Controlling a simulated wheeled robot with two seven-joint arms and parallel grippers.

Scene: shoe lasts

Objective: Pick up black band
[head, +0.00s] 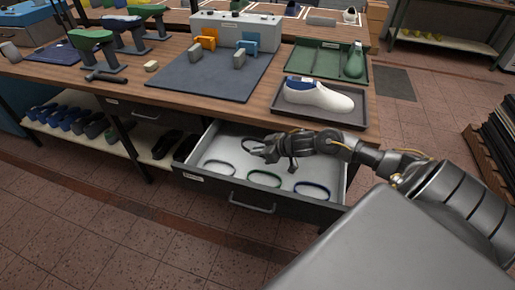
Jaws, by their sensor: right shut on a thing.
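A black band (248,143) is a thin dark loop at the back of the open drawer (190,171), partly hidden by my right gripper. My right gripper (262,153) reaches into the drawer from the right and is shut on this black band. Whether the band is clear of the drawer floor cannot be told. Another dark band (219,167) lies in front and to the left of the gripper. A green band (264,179) and a blue band (312,190) lie along the drawer's front. My left gripper is not in view.
Above the drawer is a wooden workbench (178,82) with a dark mat (215,80). A tray (357,118) with a white shoe last (318,97) sits near the bench edge above my right forearm. A green tray (312,62) stands behind it. Floor is open at left front.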

